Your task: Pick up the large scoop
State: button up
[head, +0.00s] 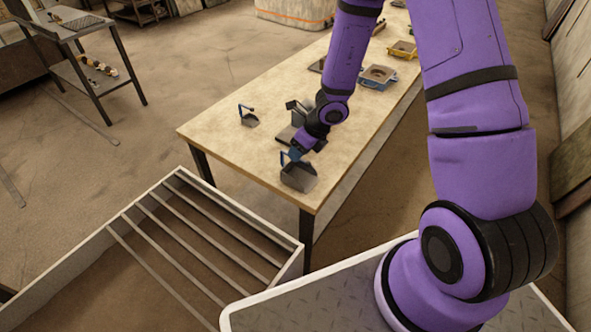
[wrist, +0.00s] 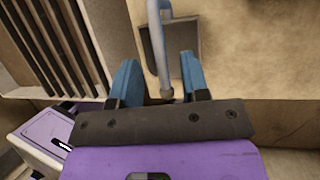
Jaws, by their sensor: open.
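The large scoop (head: 299,178), with a dark grey pan, sits near the front corner of the wooden table. In the wrist view its pan (wrist: 190,38) lies ahead of the fingers, and its pale blue-grey handle (wrist: 163,55) runs back between them. My gripper (head: 291,156) is low over the scoop at its handle. Its two blue fingers (wrist: 159,60) are open, one on each side of the handle, with visible gaps. A smaller scoop (head: 250,120) with a blue handle stands farther left on the table.
A dark grey device (head: 297,112) stands on the table (head: 225,122) just behind my gripper. Trays (head: 378,77) lie toward the far end. A slatted metal frame (head: 170,235) stands in front of the table. The table's left corner is bare.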

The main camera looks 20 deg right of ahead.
jog(key=shift+x, duration=1.7)
jog(key=shift+c, duration=0.4)
grip_shut()
jog(key=shift+r, duration=0.15)
